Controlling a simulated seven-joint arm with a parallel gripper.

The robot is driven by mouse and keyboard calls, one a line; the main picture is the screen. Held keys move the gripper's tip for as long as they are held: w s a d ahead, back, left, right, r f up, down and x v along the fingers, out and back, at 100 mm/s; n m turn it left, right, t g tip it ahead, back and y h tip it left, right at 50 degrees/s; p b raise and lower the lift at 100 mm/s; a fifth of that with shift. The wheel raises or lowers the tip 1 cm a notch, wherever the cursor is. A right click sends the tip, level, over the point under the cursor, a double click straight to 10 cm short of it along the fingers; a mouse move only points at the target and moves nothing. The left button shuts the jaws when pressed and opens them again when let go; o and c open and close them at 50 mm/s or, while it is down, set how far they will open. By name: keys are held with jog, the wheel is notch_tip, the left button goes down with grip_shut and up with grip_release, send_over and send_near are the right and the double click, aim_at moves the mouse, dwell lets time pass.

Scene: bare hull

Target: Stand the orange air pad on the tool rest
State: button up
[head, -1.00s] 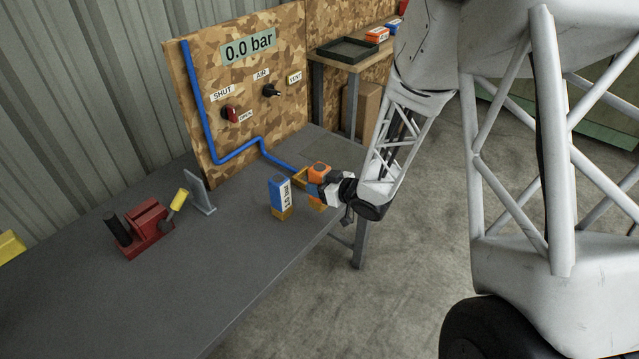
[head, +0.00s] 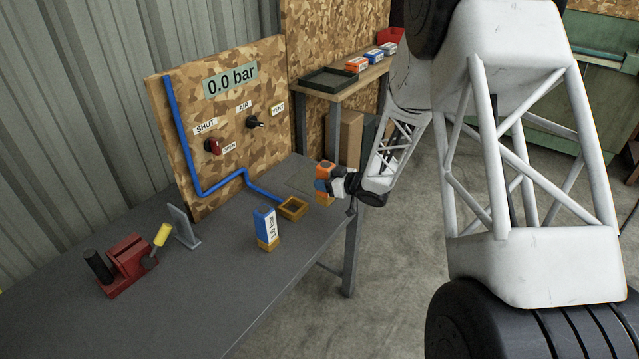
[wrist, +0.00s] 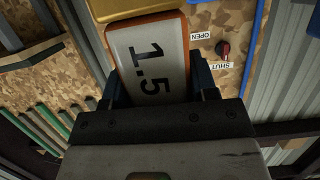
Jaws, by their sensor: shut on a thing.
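The orange air pad (head: 326,170) is in my gripper (head: 335,186) in the head view, beyond the right part of the grey bench. In the wrist view the pad (wrist: 152,60) sits between the jaws, its white face marked 1.5 with orange edges. A yellowish part shows below my gripper in the head view; whether it belongs to the pad is unclear. A blue pad (head: 265,225) with a yellow lower part stands upright on the bench. No part is clearly marked as the tool rest; a grey upright plate on a foot (head: 183,228) stands on the bench.
An open yellow frame (head: 292,208) lies at the end of the blue pipe (head: 215,187). A red vise (head: 127,265) is at the left. A shelf at the back holds a dark tray (head: 333,79) and several boxes (head: 373,55). The bench front is clear.

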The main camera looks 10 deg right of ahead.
jog(key=shift+w+d, duration=0.6)
jog(key=shift+w, duration=0.05)
jog(key=shift+w, duration=0.1)
jog(key=w+f, duration=0.1)
jog(key=w, duration=1.4)
jog(key=shift+f, duration=0.2)
jog(key=shift+w, duration=0.1)
jog(key=shift+w+f, duration=0.15)
jog(key=shift+f, duration=0.75)
jog(key=shift+w+f, duration=0.15)
jog(key=shift+f, duration=0.75)
jog(key=shift+f, duration=0.15)
jog(key=o, duration=1.1)
